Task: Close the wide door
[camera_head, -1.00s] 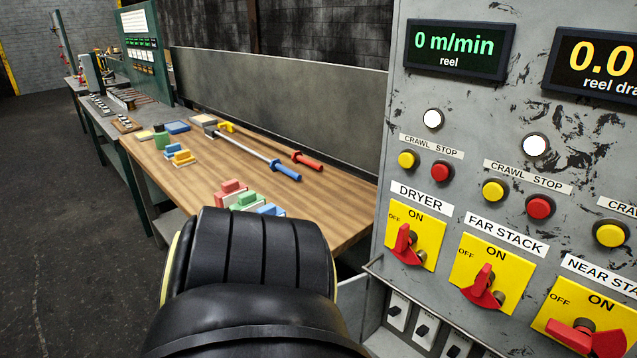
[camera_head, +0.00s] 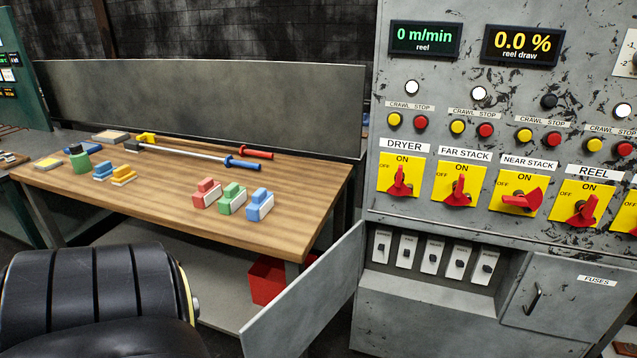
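A grey door (camera_head: 305,300) stands open at the lower left of the grey control cabinet (camera_head: 430,316). It is joined to the cabinet at its right edge and swings out to the left, in front of the wooden bench. Its bottom reaches the lower part of the picture. The opening beside it shows a row of breaker switches (camera_head: 432,255). A smaller door (camera_head: 570,306) labelled FUSES, with a dark handle, is shut to the right. Neither gripper is in view.
The wooden bench (camera_head: 290,215) left of the cabinet holds coloured blocks (camera_head: 232,198) and long rods with blue and red handles (camera_head: 243,163). A red bin (camera_head: 267,280) sits beneath it. Rotary switches and buttons cover the cabinet face above the opening.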

